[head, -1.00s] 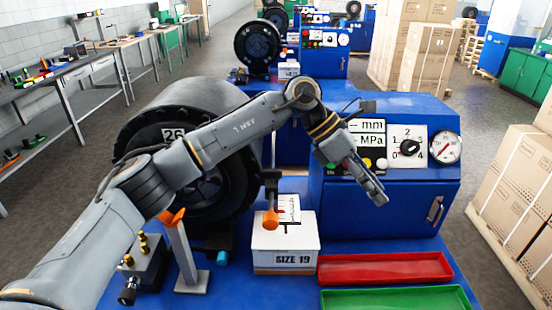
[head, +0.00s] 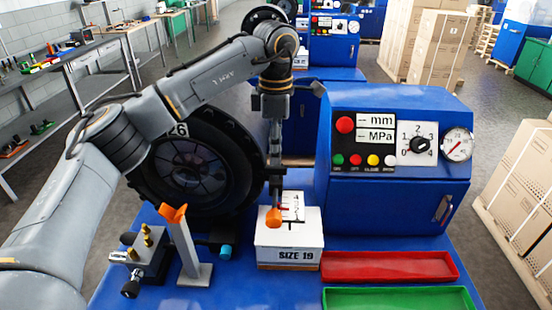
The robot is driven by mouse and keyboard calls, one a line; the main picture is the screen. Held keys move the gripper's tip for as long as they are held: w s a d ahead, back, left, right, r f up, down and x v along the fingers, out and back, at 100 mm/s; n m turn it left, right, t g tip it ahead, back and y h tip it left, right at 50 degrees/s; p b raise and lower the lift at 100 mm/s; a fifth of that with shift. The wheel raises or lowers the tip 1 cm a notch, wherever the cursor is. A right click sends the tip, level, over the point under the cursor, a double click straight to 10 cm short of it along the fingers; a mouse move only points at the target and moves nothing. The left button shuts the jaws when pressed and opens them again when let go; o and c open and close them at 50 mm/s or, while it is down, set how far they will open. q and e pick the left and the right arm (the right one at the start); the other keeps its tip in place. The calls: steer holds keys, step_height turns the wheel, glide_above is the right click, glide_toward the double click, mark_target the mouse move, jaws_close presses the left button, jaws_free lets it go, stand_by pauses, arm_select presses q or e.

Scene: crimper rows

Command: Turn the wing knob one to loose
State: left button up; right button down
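An orange knob-like part (head: 273,217) sits at the front of a dark upright bracket, over the white SIZE 19 box (head: 289,243). I cannot read a loose mark on it. An orange forked piece (head: 173,213) tops a grey post to its left, and a teal knob (head: 226,252) is low beside the wheel. I cannot tell which of these is wing knob one. My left gripper (head: 275,160) points down just above the bracket and orange part. Its fingers are seen edge-on, so their gap is hidden, and contact is unclear. My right gripper is out of view.
A blue console (head: 395,205) with buttons, a black dial (head: 420,145) and a gauge (head: 457,145) stands right. Red (head: 385,278) and green (head: 400,300) trays lie before it. A large black wheel (head: 190,165) is left. A brass-fitted block (head: 150,258) stands front left.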

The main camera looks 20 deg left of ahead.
mark_target(276, 167)
arm_select(q)
steer(key=shift+f+p, duration=0.5)
steer(key=shift+f, duration=1.65)
steer(key=shift+s, duration=0.1)
steer(key=shift+c, duration=0.4)
steer(key=shift+d, duration=0.1)
jaws_close()
